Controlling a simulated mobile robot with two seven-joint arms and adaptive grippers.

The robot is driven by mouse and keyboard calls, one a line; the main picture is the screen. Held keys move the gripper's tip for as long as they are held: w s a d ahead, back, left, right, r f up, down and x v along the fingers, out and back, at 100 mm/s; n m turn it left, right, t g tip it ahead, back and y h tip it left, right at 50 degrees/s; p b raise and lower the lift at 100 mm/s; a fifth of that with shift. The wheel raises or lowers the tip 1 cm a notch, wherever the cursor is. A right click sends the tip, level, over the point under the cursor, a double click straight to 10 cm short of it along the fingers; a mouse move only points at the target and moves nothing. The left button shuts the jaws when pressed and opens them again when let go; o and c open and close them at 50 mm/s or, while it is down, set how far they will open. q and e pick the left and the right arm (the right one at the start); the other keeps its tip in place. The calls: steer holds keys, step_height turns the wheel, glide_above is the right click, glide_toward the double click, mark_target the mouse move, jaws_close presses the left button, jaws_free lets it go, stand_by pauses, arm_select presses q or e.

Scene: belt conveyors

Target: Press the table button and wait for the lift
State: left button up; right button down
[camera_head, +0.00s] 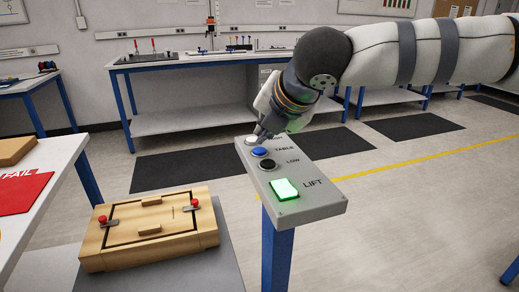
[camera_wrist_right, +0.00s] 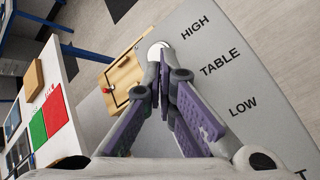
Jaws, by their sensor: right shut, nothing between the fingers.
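A grey control panel (camera_head: 312,207) stands on a blue post in the head view. It carries a white button (camera_head: 250,140) at the far end, a blue button (camera_head: 260,152) beside the label TABLE, a black button (camera_head: 267,165) beside LOW and a lit green LIFT button (camera_head: 284,189). My right gripper (camera_head: 260,134) is shut and empty over the far end of the panel, by the white and blue buttons; contact cannot be told. In the wrist view its fingertips (camera_wrist_right: 166,62) are close to the white button (camera_wrist_right: 157,50), and the blue button is hidden. My left gripper is not in view.
A wooden box (camera_head: 150,240) with red-knobbed clamps lies on a grey platform (camera_head: 228,265) left of the panel. A white table (camera_head: 62,160) with a red FAIL area (camera_head: 22,192) is at the left edge. Blue-legged workbenches (camera_head: 185,62) line the back wall.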

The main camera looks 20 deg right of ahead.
stand_by(0.4)
steer(key=shift+f, duration=0.4)
